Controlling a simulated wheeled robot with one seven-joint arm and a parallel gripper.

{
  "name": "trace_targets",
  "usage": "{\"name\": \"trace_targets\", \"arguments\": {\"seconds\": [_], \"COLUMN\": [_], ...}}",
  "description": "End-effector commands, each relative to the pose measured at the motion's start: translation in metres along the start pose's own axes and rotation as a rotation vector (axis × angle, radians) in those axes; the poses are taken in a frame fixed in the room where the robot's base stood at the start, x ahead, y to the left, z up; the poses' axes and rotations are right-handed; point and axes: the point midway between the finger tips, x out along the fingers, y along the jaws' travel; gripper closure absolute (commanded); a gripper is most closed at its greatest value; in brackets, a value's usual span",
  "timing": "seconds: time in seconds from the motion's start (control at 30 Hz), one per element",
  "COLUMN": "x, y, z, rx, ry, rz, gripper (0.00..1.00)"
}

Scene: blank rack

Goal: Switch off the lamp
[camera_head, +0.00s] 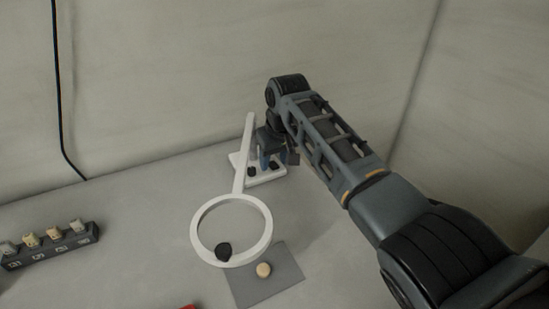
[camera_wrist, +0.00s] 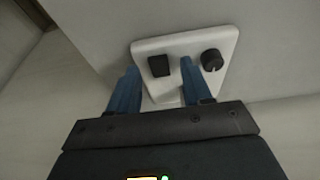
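The lamp is white, with a ring head (camera_head: 268,228), a straight stem (camera_head: 242,165) and a flat base (camera_head: 278,176). I cannot tell whether it is lit. In the wrist view the base (camera_wrist: 220,42) carries a black square switch (camera_wrist: 159,66) and a round black knob (camera_wrist: 212,60). My gripper (camera_wrist: 159,68) is over the base with its blue fingers apart, empty, one on each side of the square switch. Contact with the switch is not clear. In the head view my gripper (camera_head: 268,160) partly hides the base.
A grey mat (camera_head: 285,285) with a round beige piece (camera_head: 263,270) lies below the ring. A dark lump (camera_head: 223,251) is at the ring's lower edge. A dark rack (camera_head: 50,252) with several pale blocks stands at left. Walls rise behind the table.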

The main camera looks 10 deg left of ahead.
Motion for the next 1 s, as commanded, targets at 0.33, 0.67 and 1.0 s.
{"name": "trace_targets", "arguments": {"seconds": [0.33, 0.67, 1.0], "x": [-0.011, -0.062, -0.078], "y": [0.0, 0.0, 0.0], "z": [-0.001, -0.001, 0.0], "rx": [-0.001, -0.001, 0.0], "ry": [0.001, 0.003, -0.001], "rz": [-0.001, 0.0, 0.0], "gripper": [0.51, 0.51, 0.51]}}
